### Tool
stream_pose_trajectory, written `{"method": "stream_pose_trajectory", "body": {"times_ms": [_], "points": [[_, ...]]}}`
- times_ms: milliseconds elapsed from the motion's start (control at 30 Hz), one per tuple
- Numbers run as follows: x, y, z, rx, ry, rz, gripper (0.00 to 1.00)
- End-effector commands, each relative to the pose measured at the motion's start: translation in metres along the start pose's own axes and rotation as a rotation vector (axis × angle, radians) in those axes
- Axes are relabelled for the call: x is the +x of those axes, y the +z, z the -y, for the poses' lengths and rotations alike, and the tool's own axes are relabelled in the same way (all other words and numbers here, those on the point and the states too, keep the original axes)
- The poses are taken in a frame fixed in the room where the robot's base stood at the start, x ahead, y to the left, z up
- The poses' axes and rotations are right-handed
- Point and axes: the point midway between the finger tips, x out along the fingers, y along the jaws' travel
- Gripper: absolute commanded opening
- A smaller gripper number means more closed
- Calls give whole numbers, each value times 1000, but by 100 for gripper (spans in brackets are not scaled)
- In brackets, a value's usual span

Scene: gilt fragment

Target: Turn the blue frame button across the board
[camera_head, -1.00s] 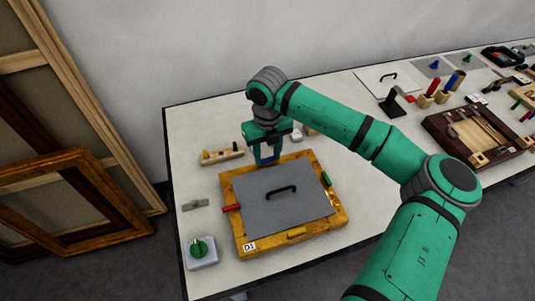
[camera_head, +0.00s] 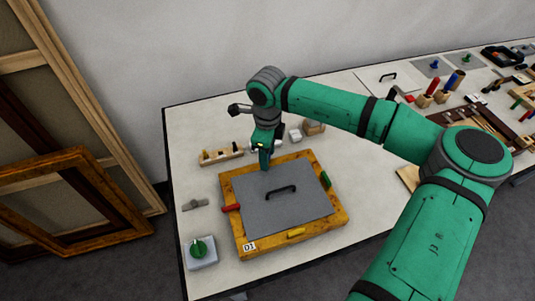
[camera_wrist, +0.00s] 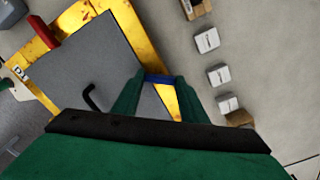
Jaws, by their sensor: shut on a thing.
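The gilt frame (camera_head: 338,218) lies flat on the table with a grey board (camera_head: 290,212) inside it. The board has a black handle (camera_head: 281,190). The blue frame button (camera_wrist: 159,79) shows between my fingertips in the wrist view, at the frame's far rail. It lies at a slant to the rail; I cannot tell whether its end is over the board. My gripper (camera_wrist: 158,84) is shut on it, pointing down. In the head view my gripper (camera_head: 265,165) hides the blue button. Red (camera_head: 231,208), green (camera_head: 325,180) and yellow (camera_head: 296,233) buttons sit on the other rails.
A wooden rack (camera_head: 222,154) stands behind the frame at left, and small pale blocks (camera_head: 295,135) behind it at right. A green knob on a grey box (camera_head: 200,250) stands at the front left. More trays and tools lie along the right of the table.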

Motion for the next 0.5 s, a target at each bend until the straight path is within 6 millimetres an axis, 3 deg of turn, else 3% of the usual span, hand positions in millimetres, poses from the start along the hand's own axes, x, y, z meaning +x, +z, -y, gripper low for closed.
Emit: {"method": "stream_pose_trajectory", "body": {"times_ms": [500], "points": [[-1,-1,1,-441,-3,0,17]]}}
